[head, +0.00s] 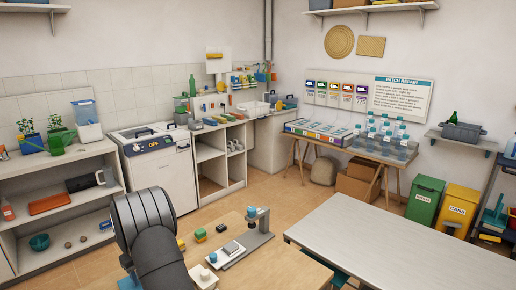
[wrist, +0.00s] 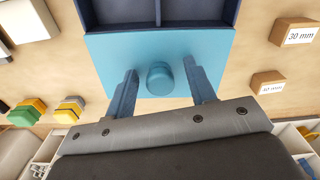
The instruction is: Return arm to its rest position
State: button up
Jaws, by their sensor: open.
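My gripper (wrist: 160,68) shows in the wrist view with its two blue-grey fingers apart. Between the fingers is a round blue knob (wrist: 160,78) on a light blue flat panel (wrist: 112,55). The fingers stand to either side of the knob with gaps; I cannot tell their height over the panel. A dark blue compartmented box (wrist: 196,14) adjoins the panel at the top. In the head view my arm rises at the lower left over the wooden table, and the gripper is hidden there.
Stacked coloured blocks (head: 201,235) and a grey stand with a blue top (head: 262,228) are on the wooden table (head: 275,270). Wooden blocks marked in mm (wrist: 293,31) lie right in the wrist view. A long pale table (head: 400,240) stands at right.

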dwell(0.3)
jog(key=shift+w+a, duration=0.25)
jog(key=shift+w, duration=0.05)
notch_tip(320, 180, up, 18)
notch_tip(320, 180, down, 18)
jog(key=shift+s+d, duration=0.25)
jog(key=s+d, duration=0.6)
jog(key=shift+s, duration=0.35)
notch_tip(320, 180, up, 17)
jog(key=s+d+r+m, duration=0.1)
jog(key=d+r, duration=0.4)
jog(key=d, duration=0.2)
jog(key=shift+s+m, duration=0.35)
jog(key=shift+m, duration=0.05)
